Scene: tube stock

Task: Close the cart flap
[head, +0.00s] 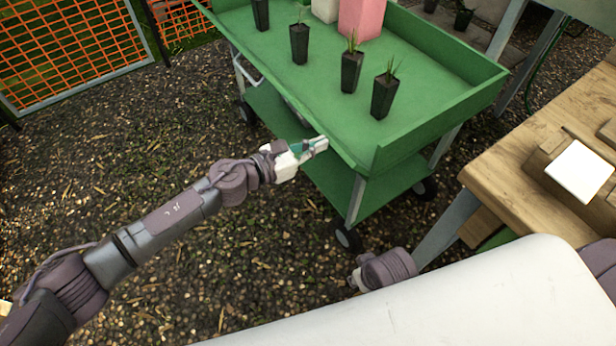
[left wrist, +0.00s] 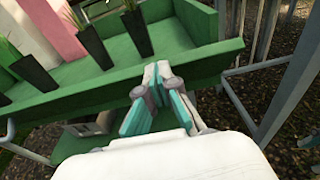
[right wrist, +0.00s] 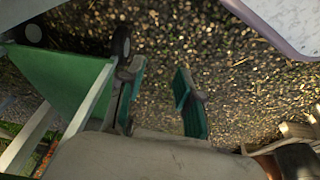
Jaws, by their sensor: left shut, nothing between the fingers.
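The green cart (head: 425,112) stands ahead with a tray on top. Its flap (head: 272,85) is the narrow green strip along the tray's near-left long edge; it lies lowered there, not upright like the other walls. In the left wrist view the flap (left wrist: 80,100) runs across the picture beyond the fingers. My left gripper (head: 318,146) is shut and empty at the flap, near its front end; I cannot tell whether it touches. My right gripper (right wrist: 160,98) is open and empty, low beside the cart. In the head view my white body partly hides it.
Several black plant pots (head: 351,72) and a pink block (head: 360,16) stand in the tray. A wooden table (head: 505,185) is at the right. An orange mesh fence (head: 70,45) is at the back left. The gravel ground left of the cart is clear.

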